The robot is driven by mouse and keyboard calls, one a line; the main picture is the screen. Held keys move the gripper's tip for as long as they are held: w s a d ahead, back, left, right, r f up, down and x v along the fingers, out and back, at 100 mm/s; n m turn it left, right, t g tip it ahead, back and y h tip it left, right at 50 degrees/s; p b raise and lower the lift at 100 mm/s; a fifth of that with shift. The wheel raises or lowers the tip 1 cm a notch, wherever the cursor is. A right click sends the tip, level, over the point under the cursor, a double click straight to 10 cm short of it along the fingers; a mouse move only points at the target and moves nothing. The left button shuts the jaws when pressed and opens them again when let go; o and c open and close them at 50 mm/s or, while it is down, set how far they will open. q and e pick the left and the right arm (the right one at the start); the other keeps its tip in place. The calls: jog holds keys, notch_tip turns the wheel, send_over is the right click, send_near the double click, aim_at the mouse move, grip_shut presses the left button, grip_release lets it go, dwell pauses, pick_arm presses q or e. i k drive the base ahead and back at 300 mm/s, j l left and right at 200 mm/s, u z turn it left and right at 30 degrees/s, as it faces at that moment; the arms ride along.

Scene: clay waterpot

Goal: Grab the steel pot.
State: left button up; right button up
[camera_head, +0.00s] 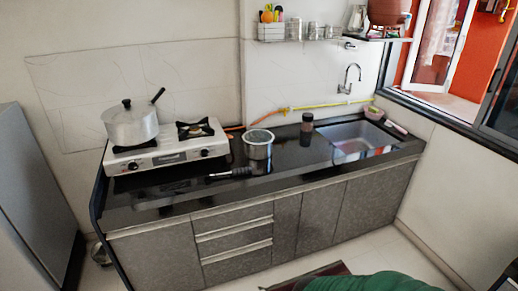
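A steel pot (132,125) with a dark-knobbed lid stands upright on the left burner of the stove. A dark handle sticks up behind it to the right. A smaller round steel vessel (258,151) stands on the black counter right of the stove. A dark handle-like item (228,174) lies in front of it; I cannot tell whether the two are joined. Neither of my grippers shows in the head view.
A two-burner stove (190,150) sits on the black counter (285,168). A dark jar (307,122) stands left of the sink (350,140). A clay pot (388,12) sits on a wall shelf. A grey cabinet (35,190) is at left; green cloth (370,283) lies low in front.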

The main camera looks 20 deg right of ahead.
aim_at(258, 145)
jog(key=i+l+u, duration=0.45)
jog(key=i+l, duration=1.55)
